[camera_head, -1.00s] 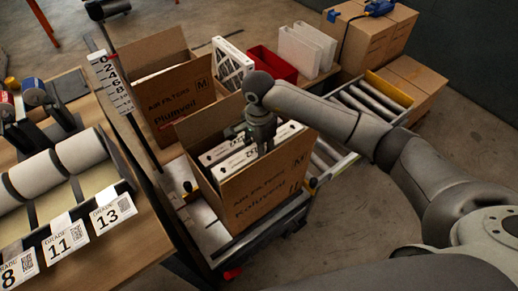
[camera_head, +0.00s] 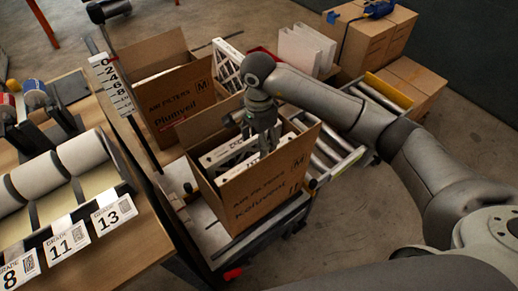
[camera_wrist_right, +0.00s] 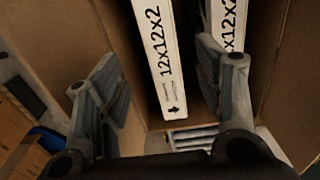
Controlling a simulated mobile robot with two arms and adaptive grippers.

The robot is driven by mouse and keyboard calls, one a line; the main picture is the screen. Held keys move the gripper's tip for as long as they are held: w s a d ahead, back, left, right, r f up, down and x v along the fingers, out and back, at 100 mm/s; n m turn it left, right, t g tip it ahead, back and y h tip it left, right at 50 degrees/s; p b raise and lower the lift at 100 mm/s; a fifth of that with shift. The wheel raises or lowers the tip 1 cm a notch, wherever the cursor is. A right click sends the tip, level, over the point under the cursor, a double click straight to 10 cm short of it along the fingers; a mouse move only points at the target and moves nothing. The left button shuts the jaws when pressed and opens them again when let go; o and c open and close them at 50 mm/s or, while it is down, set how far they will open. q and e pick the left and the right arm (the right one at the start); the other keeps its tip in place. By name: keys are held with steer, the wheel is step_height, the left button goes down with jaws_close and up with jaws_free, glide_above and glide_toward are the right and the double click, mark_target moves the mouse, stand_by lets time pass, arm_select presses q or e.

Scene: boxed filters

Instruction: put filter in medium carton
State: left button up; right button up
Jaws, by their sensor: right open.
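My right gripper (camera_head: 264,148) points down into the open front carton (camera_head: 262,194), its fingers apart. In the right wrist view, the fingers (camera_wrist_right: 165,95) stand on either side of a white filter (camera_wrist_right: 160,58) marked 12x12x2. A second white filter (camera_wrist_right: 227,22) shows beyond the right finger. I cannot tell whether either finger touches a filter. In the head view, white filter edges (camera_head: 222,151) show inside the front carton. Behind it stands another open carton (camera_head: 180,102) marked M and Plumveil. My left gripper is not in view.
A white-framed filter (camera_head: 226,62) stands beside the M carton, partly behind my arm. White panels (camera_head: 305,48) and a roller conveyor (camera_head: 335,150) are behind and to the right. A bench with rolls (camera_head: 80,152) and grade labels is at left. Floor at right is clear.

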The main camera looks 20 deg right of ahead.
step_height(320, 180, up, 8)
steer(key=b, duration=0.1)
steer(key=shift+b, duration=0.35)
stand_by(0.9)
